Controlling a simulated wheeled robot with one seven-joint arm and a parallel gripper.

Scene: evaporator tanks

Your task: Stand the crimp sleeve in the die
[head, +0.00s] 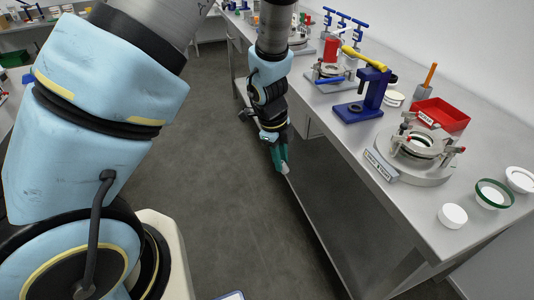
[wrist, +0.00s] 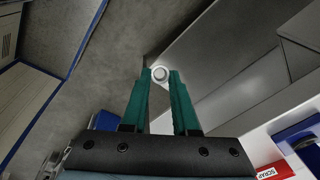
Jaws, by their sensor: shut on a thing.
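My gripper (head: 280,157) hangs over the floor, just left of the bench's front edge. Its green fingers are shut on a small pale round piece with a ring-like end, which I take to be the crimp sleeve (head: 285,169). In the wrist view the sleeve (wrist: 160,74) sits between the fingertips (wrist: 160,84), end towards the camera. A blue press with a yellow lever (head: 374,90) stands on the bench, right of and beyond my gripper. The die itself cannot be clearly made out; the press base (head: 357,112) has a dark round spot.
The steel bench (head: 350,146) runs along the right. It carries a clamped ring fixture (head: 420,150), a red scrap bin (head: 445,114), white lids (head: 453,216), a green-rimmed dish (head: 494,194) and another fixture (head: 329,74). The floor (head: 230,210) left of the bench is clear.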

